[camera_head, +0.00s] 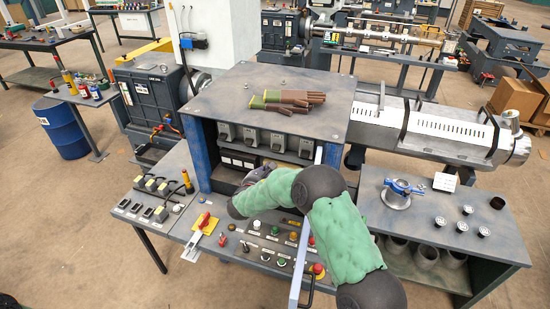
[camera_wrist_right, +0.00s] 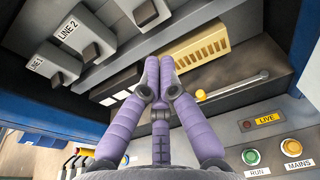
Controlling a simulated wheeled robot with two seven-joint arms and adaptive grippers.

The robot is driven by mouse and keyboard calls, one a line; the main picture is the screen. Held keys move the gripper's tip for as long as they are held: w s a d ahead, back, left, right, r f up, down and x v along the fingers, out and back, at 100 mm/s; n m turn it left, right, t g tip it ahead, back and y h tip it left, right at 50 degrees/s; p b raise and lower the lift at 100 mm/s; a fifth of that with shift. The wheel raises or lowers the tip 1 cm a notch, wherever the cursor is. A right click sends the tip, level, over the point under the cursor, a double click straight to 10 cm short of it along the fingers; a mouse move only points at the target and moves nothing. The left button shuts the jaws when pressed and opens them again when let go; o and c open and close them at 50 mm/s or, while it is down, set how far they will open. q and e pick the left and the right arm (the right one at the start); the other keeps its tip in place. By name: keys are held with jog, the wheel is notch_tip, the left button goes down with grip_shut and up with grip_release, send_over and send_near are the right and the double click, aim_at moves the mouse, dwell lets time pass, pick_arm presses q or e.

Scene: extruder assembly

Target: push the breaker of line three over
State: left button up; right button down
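Several grey breakers with dark levers stand in a row inside the open cabinet. The third from the left (camera_head: 277,141) is in the line three position; its label is unreadable in the head view. In the right wrist view, LINE 1 (camera_wrist_right: 52,66) and LINE 2 (camera_wrist_right: 85,38) are labelled. The breaker to their right (camera_wrist_right: 146,12) is cut off by the top edge, its label out of view. My right gripper (camera_head: 258,173) is at the cabinet opening, below the breakers. Its purple fingers (camera_wrist_right: 160,62) are drawn together with nothing between them, apart from the levers. My left gripper is out of view.
Below the breakers is a beige slotted block (camera_wrist_right: 195,53) and a bar with a yellow knob (camera_wrist_right: 232,86). The control panel has RUN (camera_wrist_right: 251,157) and MAINS (camera_wrist_right: 291,147) buttons. Gloves (camera_head: 290,99) lie on the cabinet top. A door edge (camera_head: 304,245) stands at the cabinet's right.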

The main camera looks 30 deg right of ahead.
aim_at(276, 148)
jog(key=b+x, duration=0.1)
jog(key=x, duration=0.9)
jog(key=shift+b, duration=0.35)
jog(key=shift+s+a+r+g+y+p, duration=0.2)
jog(key=shift+r+g+y+p, duration=0.3)
jog(key=shift+p, duration=0.65)
jog(key=shift+s+a+r+g+y+p, duration=0.15)
jog(key=shift+r+g+y+p, duration=0.4)
jog(key=shift+p, duration=0.6)
jog(key=shift+a, duration=0.1)
jog(key=shift+r+t, duration=0.15)
jog(key=shift+t, duration=0.1)
